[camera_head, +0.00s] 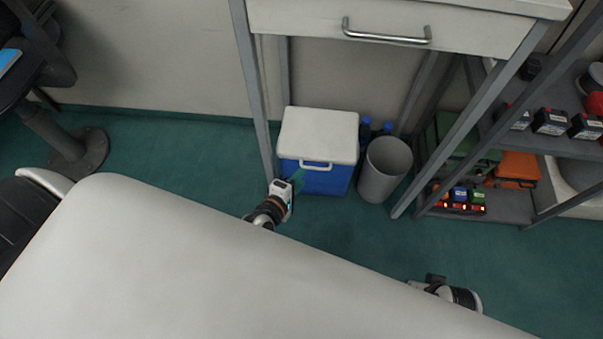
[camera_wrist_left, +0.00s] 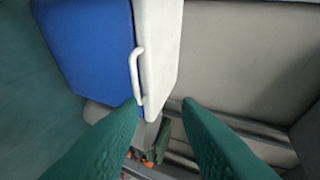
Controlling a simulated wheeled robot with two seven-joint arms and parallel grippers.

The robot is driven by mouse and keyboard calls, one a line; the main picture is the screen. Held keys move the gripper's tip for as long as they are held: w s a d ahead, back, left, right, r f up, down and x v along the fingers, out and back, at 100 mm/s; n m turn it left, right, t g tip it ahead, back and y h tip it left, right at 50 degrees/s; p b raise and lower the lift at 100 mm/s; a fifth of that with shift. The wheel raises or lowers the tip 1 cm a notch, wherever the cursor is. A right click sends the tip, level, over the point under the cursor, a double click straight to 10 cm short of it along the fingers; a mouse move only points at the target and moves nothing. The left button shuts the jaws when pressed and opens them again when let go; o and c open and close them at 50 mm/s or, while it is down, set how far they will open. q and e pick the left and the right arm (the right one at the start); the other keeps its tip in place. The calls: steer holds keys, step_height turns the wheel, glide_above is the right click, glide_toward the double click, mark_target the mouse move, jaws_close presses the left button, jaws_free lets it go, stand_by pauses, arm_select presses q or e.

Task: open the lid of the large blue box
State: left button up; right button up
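The large blue box (camera_head: 318,178) stands on the floor under the desk, with a white lid (camera_head: 320,132) lying shut on it. A white handle (camera_head: 316,166) crosses its front just below the lid. In the left wrist view the blue body (camera_wrist_left: 88,45), white lid (camera_wrist_left: 160,50) and handle (camera_wrist_left: 136,75) appear turned sideways. My left gripper (camera_head: 298,178) is at the box's front left, close to the handle. Its green fingers (camera_wrist_left: 160,104) are spread with nothing between them; contact with the handle cannot be told. My right gripper (camera_head: 432,281) is low right, away from the box, its fingers unclear.
A grey bin (camera_head: 385,170) and blue-capped bottles (camera_head: 365,128) stand right of the box. A shelf rack (camera_head: 510,205) stands at right. Green floor in front is clear.

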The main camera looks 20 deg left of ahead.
arm_select(q)
steer(key=p+v, duration=0.1)
steer(key=v, duration=0.3)
steer(key=shift+s, duration=0.3)
steer(key=shift+p, duration=0.45)
stand_by(0.4)
